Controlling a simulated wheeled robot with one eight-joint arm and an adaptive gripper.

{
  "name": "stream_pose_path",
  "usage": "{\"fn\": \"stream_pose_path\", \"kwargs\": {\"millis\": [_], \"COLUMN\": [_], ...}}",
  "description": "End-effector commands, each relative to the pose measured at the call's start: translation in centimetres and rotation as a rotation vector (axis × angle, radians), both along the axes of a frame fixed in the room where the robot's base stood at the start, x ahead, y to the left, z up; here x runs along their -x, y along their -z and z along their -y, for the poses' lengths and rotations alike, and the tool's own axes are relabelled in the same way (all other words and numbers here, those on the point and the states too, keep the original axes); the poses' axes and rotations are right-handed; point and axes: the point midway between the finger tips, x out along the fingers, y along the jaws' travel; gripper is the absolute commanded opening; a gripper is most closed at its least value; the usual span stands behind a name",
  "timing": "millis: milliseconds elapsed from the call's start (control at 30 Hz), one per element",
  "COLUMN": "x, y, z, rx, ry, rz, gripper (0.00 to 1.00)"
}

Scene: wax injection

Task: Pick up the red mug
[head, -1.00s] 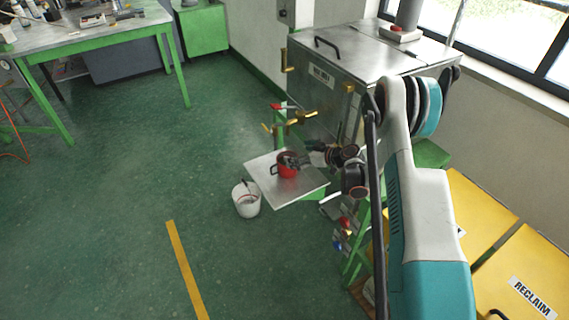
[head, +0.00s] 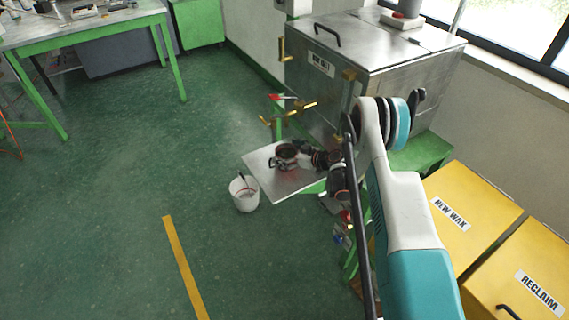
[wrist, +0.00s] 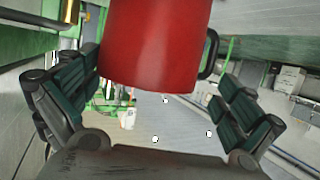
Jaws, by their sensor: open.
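The red mug (wrist: 150,45) fills the upper middle of the wrist view, with its dark handle at its right side. It stands between the two finger pads of my gripper (wrist: 152,85), which are spread apart with a gap on either side. In the head view my gripper (head: 290,157) is at the mug over the metal tray (head: 300,186) and hides most of the mug. Only a little dark red shows there. I cannot tell whether a finger touches the mug.
A white bucket (head: 244,195) stands on the floor left of the tray. A metal wax tank (head: 330,75) with brass valve handles (head: 300,108) is close behind. Yellow bins (head: 470,210) are at the right. The green floor at the left is open.

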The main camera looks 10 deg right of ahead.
Motion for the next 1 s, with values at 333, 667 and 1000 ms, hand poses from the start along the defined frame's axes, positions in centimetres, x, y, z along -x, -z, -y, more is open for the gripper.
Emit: {"fn": "stream_pose_path", "kwargs": {"millis": [333, 667, 1000], "x": [-1.21, -1.18, -1.28], "y": [0.55, 0.56, 0.34], "z": [-0.94, -0.96, -1.08], "rx": [0.0, 0.001, 0.001], "ry": [0.001, 0.001, 0.0], "rz": [0.0, -0.001, -0.001], "gripper": [1.0, 0.34, 0.33]}}
